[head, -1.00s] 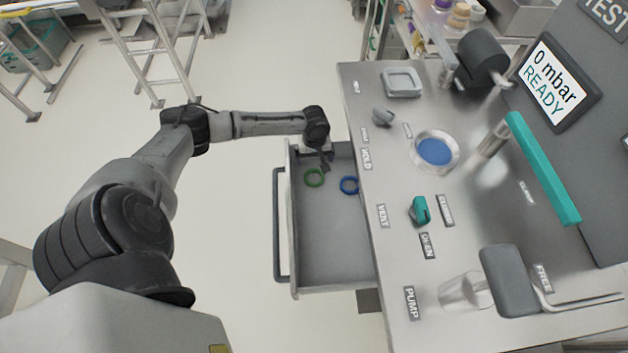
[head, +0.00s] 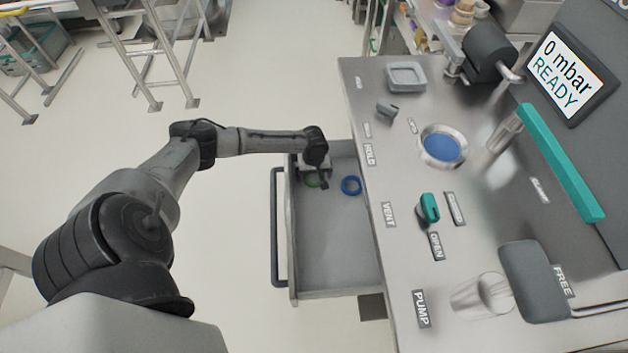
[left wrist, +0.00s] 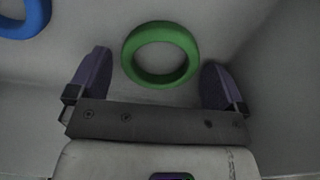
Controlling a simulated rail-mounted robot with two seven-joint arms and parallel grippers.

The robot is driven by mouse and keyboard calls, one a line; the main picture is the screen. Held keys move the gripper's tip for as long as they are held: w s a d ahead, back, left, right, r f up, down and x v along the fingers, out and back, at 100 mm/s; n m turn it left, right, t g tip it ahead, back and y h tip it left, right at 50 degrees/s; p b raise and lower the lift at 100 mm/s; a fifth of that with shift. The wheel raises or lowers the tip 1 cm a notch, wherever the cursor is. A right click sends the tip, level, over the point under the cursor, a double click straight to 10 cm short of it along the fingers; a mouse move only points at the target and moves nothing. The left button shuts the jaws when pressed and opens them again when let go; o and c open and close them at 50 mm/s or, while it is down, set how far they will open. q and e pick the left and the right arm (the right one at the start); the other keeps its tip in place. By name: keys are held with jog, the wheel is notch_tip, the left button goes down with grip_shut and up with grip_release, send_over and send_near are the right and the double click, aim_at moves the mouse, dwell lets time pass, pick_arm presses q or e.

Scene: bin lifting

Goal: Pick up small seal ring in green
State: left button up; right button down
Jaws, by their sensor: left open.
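The green seal ring (left wrist: 128,62) lies flat on the drawer floor in the left wrist view. In the head view the ring (head: 311,183) is partly hidden by my left gripper (head: 322,184). In the left wrist view my left gripper (left wrist: 157,85) is open. Its two fingers stand to the left and right of the ring, with gaps on both sides. My right gripper does not show.
A blue ring (head: 351,178) lies in the drawer to the right of the green ring. The open drawer (head: 292,250) has raised walls and a bar handle. The steel bench (head: 400,270) stands to its right. The front of the drawer is empty.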

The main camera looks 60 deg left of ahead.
pick_arm(q)
jog(key=shift+f, duration=0.1)
jog(key=shift+c, duration=0.2)
jog(key=c, duration=1)
jog(key=shift+o, duration=0.2)
